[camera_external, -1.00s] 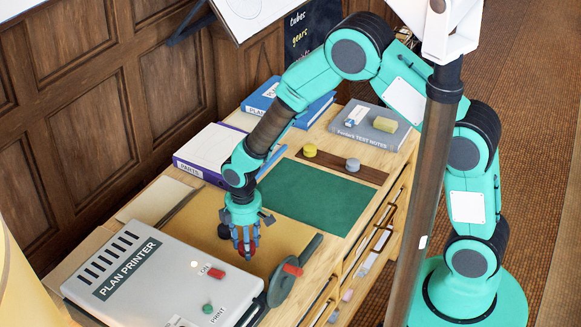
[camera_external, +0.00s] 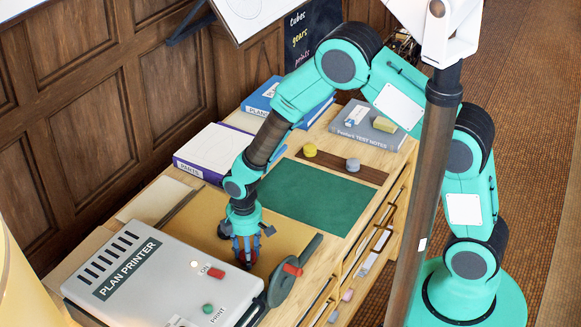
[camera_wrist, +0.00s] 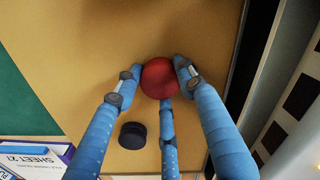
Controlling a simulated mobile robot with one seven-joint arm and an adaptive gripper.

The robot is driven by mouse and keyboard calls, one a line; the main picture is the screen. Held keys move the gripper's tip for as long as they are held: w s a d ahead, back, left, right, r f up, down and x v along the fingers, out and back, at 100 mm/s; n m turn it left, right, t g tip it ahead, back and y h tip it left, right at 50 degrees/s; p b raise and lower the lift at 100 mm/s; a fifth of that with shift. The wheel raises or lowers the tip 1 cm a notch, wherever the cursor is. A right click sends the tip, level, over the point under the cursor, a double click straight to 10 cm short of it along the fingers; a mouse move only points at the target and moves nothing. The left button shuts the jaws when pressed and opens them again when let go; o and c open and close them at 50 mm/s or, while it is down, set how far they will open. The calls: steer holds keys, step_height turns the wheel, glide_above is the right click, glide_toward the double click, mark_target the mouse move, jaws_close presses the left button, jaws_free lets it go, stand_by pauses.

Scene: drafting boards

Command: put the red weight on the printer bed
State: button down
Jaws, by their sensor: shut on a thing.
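The red weight (camera_wrist: 159,78) is a round red disc, held between the fingertips of my gripper (camera_wrist: 160,82) in the wrist view. In the external view my gripper (camera_external: 246,259) points down, low over the tan flat surface (camera_external: 288,236) beside the grey plan printer (camera_external: 165,275). This tan surface looks like the printer bed, and it fills much of the wrist view (camera_wrist: 200,30). My fingers are shut on the red weight and largely hide it in the external view. I cannot tell whether its underside touches the surface.
A dark round weight (camera_wrist: 132,135) sits on the tan surface close to my fingers. A green mat (camera_external: 320,195), yellow weight (camera_external: 310,150) and grey weight (camera_external: 353,164) lie farther back.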

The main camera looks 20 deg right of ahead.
steer(key=c, duration=1.1)
jaws_free()
steer(key=shift+r, duration=0.15)
step_height(320, 180, up, 12)
steer(key=shift+p, duration=0.9)
